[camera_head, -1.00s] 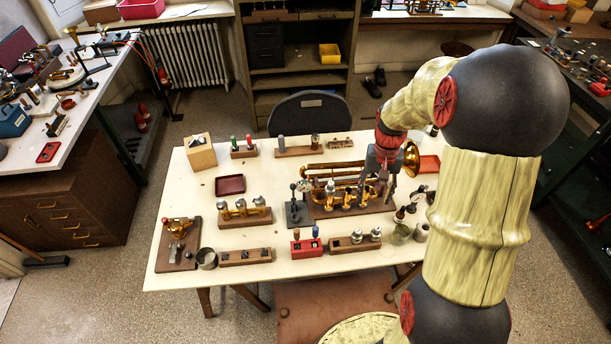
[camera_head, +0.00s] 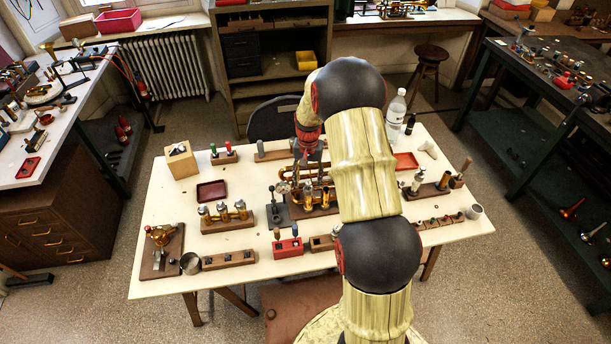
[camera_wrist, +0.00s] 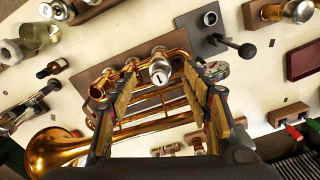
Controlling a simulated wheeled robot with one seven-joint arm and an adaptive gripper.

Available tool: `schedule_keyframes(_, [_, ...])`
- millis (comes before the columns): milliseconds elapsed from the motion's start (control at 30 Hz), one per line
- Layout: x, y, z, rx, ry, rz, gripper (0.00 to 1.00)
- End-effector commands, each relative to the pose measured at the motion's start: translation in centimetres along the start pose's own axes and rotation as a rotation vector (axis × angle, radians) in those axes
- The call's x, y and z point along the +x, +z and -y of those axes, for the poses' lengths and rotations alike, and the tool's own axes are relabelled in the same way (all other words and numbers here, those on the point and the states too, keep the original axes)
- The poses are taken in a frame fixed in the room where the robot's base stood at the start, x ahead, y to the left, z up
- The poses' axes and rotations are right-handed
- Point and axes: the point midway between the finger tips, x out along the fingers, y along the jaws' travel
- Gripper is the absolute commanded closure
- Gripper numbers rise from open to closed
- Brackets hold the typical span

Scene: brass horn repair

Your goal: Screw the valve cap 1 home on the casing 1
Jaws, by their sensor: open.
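The brass horn (camera_wrist: 120,125) lies on a brown board, its bell (camera_wrist: 58,150) at the lower left in the wrist view. A silver cap marked "1", valve cap 1 (camera_wrist: 160,72), sits over a valve casing of the horn; whether it is fully seated cannot be told. My gripper (camera_wrist: 160,82) is open, its two fingers on either side of the cap with gaps between. Casing 1 itself is mostly hidden under the cap.
A grey stand (camera_wrist: 213,42) with a round-topped post and black knob is close to the horn. A valve rack (camera_head: 228,224) and a dark red tray (camera_head: 212,191) stand to the left. A red block (camera_head: 288,248) stands in front. Bare tabletop lies around the tray.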

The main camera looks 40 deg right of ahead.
Motion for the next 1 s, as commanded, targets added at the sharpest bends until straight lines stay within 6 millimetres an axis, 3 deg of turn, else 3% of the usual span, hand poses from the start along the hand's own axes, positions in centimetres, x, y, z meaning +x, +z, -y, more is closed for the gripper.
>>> schedule_keyframes(200, [3.5,0.1,0.0,-0.001,0.001,0.003,0.51])
schedule_keyframes(400, [5.3,0.1,0.0,-0.001,0.001,0.002,0.51])
schedule_keyframes(767, [5.8,0.1,0.0,-0.001,0.000,0.001,0.51])
schedule_keyframes(1000, [5.8,0.1,0.0,-0.001,0.000,0.001,0.64])
